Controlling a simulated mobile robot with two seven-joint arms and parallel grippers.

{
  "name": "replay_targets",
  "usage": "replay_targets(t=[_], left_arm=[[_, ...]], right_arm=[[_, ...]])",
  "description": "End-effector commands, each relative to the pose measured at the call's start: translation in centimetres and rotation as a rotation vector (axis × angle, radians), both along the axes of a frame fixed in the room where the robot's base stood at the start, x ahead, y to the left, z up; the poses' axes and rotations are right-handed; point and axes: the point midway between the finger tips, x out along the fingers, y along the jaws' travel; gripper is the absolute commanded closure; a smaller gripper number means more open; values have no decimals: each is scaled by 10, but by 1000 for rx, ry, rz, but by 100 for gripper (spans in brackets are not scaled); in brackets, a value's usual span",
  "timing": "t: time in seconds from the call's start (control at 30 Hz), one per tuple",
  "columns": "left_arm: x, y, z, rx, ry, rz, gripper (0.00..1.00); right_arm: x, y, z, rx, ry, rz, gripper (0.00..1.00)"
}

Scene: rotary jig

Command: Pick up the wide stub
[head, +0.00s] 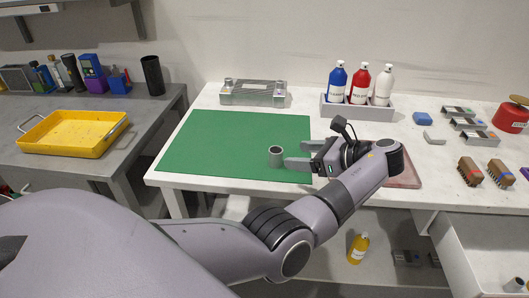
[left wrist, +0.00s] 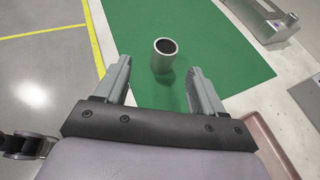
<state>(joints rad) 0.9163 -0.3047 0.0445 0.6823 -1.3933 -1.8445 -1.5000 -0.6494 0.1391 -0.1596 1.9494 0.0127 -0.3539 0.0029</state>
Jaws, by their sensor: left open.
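The wide stub (head: 275,157) is a short grey hollow cylinder standing upright on the green mat (head: 235,135). My left gripper (head: 291,154) is open, its fingers pointing left toward the stub and low over the mat. In the left wrist view the stub (left wrist: 163,56) stands beyond and between the two spread fingers (left wrist: 157,77), with its dark open top showing. The fingers do not hold it. My right gripper is not in view.
A metal jig (head: 253,93) stands behind the mat. Blue, red and white bottles stand in a grey holder (head: 357,108). Brushes (head: 470,170) and small trays (head: 468,124) lie at the right. A yellow tray (head: 73,132) is on the left table. The mat's left part is clear.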

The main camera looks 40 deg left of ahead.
Motion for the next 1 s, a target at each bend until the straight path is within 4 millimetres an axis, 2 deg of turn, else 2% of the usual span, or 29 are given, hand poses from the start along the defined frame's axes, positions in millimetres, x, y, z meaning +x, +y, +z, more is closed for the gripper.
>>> replay_targets(t=[0.17,0.37,0.67,0.8,1.0], left_arm=[[0,3,-2,1,3,0,31],[0,20,-10,2,3,1,31],[5,47,-24,2,1,1,31],[4,62,-28,1,4,1,31],[4,66,-27,2,3,-1,31]], right_arm=[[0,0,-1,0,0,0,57],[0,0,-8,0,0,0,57],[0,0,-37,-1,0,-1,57],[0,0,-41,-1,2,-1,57],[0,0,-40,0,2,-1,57]])
